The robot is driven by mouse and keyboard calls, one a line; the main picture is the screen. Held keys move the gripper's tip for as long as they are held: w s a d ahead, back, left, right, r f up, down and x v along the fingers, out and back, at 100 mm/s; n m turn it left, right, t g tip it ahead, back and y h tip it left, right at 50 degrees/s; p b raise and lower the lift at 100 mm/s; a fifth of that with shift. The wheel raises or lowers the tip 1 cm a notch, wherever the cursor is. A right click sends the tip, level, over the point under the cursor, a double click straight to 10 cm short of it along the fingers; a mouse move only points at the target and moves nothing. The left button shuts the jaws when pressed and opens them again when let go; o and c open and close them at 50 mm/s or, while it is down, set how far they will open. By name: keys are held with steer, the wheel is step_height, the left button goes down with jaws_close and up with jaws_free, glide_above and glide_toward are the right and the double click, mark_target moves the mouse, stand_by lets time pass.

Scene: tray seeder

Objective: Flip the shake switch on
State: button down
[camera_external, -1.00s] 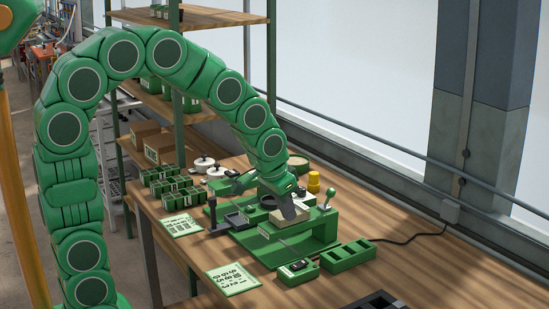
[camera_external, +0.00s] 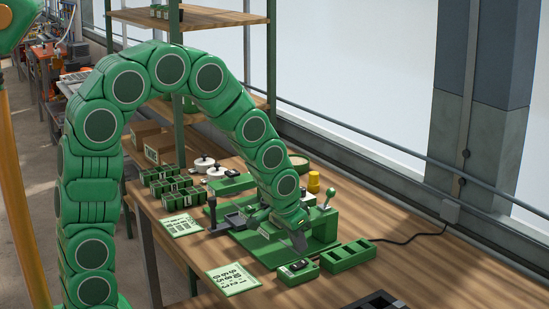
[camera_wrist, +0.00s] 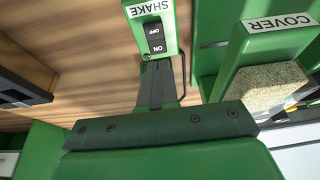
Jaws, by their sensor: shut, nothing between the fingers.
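The shake switch box (camera_wrist: 170,42) is a green box labelled SHAKE at the top of the wrist view. Its black rocker (camera_wrist: 154,38) is marked OFF and ON, with the ON end nearer my gripper. I cannot tell which side is pressed. In the external view the switch box (camera_external: 309,275) sits on the table at the front of the green seeder. My gripper (camera_wrist: 159,66) is shut and empty, its tips close to the ON end in the picture; contact is unclear. In the external view my gripper (camera_external: 300,248) points down just behind the box.
A green bin labelled COVER (camera_wrist: 246,58), holding grainy material, is right of my fingers in the wrist view. The green seeder (camera_external: 262,255) lies under my arm. A green holder with compartments (camera_external: 349,256) stands right of the switch box. A number card (camera_external: 234,280) lies to its left.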

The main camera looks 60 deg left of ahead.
mark_target(301, 262)
steer(key=shift+s+x, duration=0.2)
steer(key=shift+x, duration=0.7)
steer(key=shift+s+x, duration=0.2)
steer(key=shift+x, duration=0.65)
steer(key=shift+f, duration=0.15)
steer(key=shift+w+f, duration=0.1)
steer(key=shift+w, duration=0.05)
steer(key=shift+g, duration=0.3)
steer(key=shift+s+f, duration=0.15)
steer(key=shift+s, duration=0.85)
